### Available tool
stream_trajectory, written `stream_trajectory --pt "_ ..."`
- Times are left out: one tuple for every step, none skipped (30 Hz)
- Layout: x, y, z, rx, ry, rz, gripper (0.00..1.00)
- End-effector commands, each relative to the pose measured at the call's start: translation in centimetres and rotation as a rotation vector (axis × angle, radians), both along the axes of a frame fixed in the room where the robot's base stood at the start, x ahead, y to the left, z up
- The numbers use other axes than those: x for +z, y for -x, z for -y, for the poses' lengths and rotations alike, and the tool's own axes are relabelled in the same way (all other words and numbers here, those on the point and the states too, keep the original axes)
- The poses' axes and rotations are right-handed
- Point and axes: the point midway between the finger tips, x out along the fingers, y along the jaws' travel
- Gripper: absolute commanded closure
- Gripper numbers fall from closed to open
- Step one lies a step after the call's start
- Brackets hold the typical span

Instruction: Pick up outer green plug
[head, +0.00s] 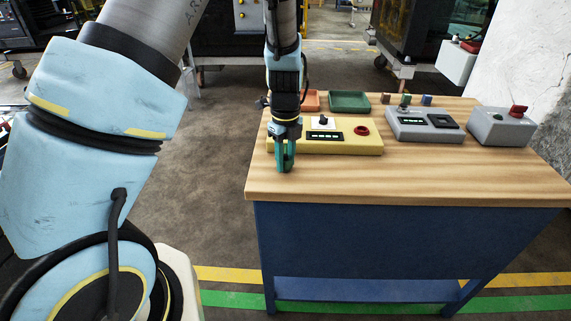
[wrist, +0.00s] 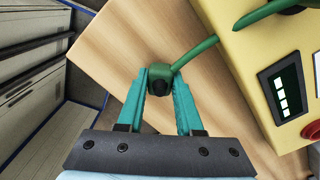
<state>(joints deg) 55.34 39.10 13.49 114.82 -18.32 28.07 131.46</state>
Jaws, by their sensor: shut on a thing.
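The green plug (wrist: 160,76) is in the wrist view, between the tips of my gripper (wrist: 162,88). Its green cable runs from it up and right toward the yellow box (wrist: 240,65). My gripper is shut on the plug, over the wooden table top. In the head view my gripper (head: 285,160) points down at the left end of the table, beside the front left of the yellow box (head: 345,145). The plug is hard to make out there. I cannot tell whether the plug touches the table.
The wooden table (head: 400,180) also bears a grey box with a display (head: 425,125), a grey box with a red switch (head: 500,127), a green tray (head: 349,101), a red tray (head: 311,101) and small blocks at the back. The table's front strip is clear.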

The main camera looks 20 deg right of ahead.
Motion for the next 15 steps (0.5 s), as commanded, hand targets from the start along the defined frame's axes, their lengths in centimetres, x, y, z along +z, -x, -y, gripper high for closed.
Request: stream_trajectory --pt "0.01 0.00 0.00 0.000 0.000 0.000 0.83" --pt "0.01 0.00 0.00 0.000 0.000 0.000 0.86" --pt "0.01 0.00 0.00 0.000 0.000 0.000 0.91" --pt "0.01 0.00 0.00 0.000 0.000 0.000 0.94" --pt "0.01 0.00 0.00 0.000 0.000 0.000 0.97" --pt "0.02 0.00 0.00 0.000 0.000 0.000 1.00" --pt "0.02 0.00 0.00 0.000 0.000 0.000 1.00" --pt "0.02 0.00 0.00 0.000 0.000 0.000 1.00" --pt "0.02 0.00 0.01 0.000 0.000 0.000 1.00" --pt "0.02 0.00 0.01 0.000 0.000 0.000 1.00" --pt "0.02 0.00 0.01 0.000 0.000 0.000 1.00" --pt "0.02 0.00 0.00 0.000 0.000 0.000 1.00" --pt "0.02 0.00 0.00 0.000 0.000 0.000 1.00" --pt "0.02 0.00 0.00 0.000 0.000 0.000 1.00" --pt "0.02 0.00 0.01 0.000 0.000 0.000 1.00"
